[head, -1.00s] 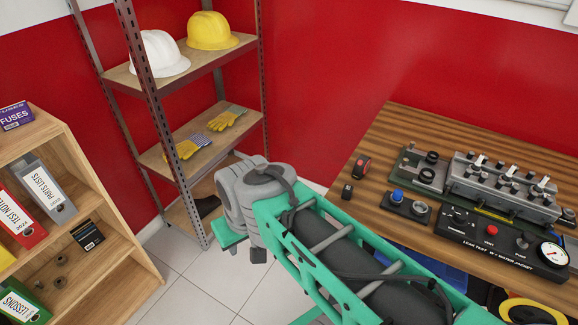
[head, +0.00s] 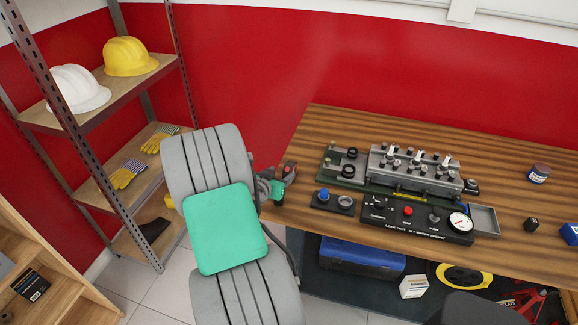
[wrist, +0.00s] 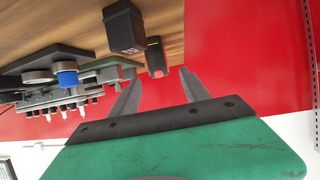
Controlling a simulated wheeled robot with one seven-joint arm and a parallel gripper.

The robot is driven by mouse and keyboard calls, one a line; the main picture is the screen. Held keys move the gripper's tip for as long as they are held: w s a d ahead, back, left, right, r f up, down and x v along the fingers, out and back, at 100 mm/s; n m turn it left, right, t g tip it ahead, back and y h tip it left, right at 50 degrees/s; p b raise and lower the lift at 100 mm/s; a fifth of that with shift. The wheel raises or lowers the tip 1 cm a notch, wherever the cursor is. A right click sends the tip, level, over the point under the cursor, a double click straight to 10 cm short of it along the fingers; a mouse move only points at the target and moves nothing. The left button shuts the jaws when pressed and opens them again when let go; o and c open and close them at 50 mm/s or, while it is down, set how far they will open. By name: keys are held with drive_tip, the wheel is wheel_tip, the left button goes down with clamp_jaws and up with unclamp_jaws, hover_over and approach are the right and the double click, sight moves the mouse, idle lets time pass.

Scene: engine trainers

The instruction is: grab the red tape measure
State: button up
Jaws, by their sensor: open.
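The red tape measure, a small black and red block (head: 290,168), lies at the left end of the wooden workbench, partly hidden behind my gripper in the head view. In the wrist view it (wrist: 157,58) is the farther of two small blocks, with a red face. A nearer dark block (wrist: 125,30) sits beside it. My gripper (wrist: 160,76) is open and empty, its two fingers pointing toward the bench edge. The tape measure appears between and beyond the fingertips, apart from them. In the head view my arm hides most of the gripper.
The workbench (head: 330,125) holds a leak test panel (head: 415,220), an engine head (head: 415,168) and a fixture with a blue knob (head: 323,194), right of the tape measure. A metal shelf (head: 140,140) with helmets stands left. A red wall is behind.

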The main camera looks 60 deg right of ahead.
sight(287, 169)
drive_tip(key=p+x, duration=0.2)
drive_tip(key=x, duration=0.6)
drive_tip(key=shift+s+r, duration=0.1)
drive_tip(key=shift+c, duration=0.4)
clamp_jaws()
